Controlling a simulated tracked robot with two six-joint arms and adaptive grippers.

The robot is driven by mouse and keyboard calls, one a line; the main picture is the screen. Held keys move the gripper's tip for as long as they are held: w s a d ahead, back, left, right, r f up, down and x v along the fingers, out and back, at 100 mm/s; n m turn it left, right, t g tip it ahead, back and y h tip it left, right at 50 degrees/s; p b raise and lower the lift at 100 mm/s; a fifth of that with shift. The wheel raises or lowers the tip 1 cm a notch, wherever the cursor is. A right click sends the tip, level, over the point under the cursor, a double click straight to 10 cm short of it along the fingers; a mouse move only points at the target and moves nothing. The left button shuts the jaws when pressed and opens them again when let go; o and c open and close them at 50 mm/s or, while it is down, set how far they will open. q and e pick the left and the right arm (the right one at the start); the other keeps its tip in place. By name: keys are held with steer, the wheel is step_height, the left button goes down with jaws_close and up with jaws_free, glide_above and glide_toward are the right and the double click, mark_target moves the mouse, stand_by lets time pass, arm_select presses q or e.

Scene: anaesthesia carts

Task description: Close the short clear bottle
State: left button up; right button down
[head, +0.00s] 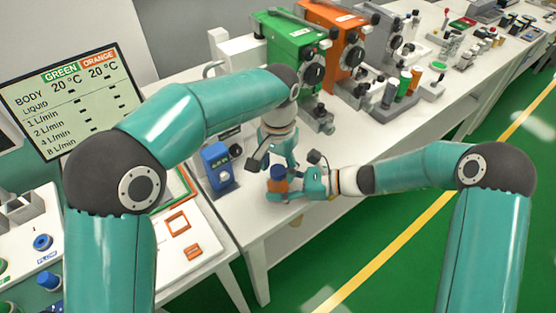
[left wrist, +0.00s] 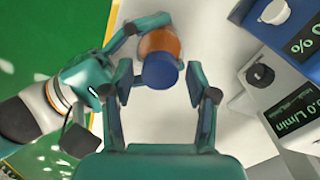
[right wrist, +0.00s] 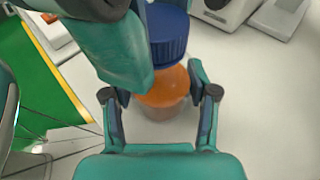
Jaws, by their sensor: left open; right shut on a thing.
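A short bottle with an orange body (head: 278,186) stands upright at the bench's front edge. Its lower part looks paler and see-through in the right wrist view (right wrist: 162,108). A ribbed blue cap (head: 278,171) sits on top; I cannot tell whether it is fully screwed down. My right gripper (head: 287,190) is shut around the bottle's body from the right. My left gripper (head: 272,160) is open above it, pointing down. In the left wrist view its fingers stand on both sides of the blue cap (left wrist: 161,75), apart from it.
A blue device (head: 218,168) stands just left of the bottle. Green (head: 290,45) and orange (head: 335,38) vaporizer-like units stand behind. A screen (head: 75,100) is at the far left.

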arm_select(q)
jaws_close()
stand_by(0.3)
steer(key=shift+o, duration=0.8)
jaws_free()
steer(key=shift+r, duration=0.15)
step_height(320, 180, up, 12)
steer(key=shift+f, duration=0.2)
arm_select(e)
steer(key=shift+c, duration=1.2)
jaws_free()
steer(key=shift+d, duration=0.1)
steer(key=v, duration=1.1)
steer(key=shift+d, duration=0.4)
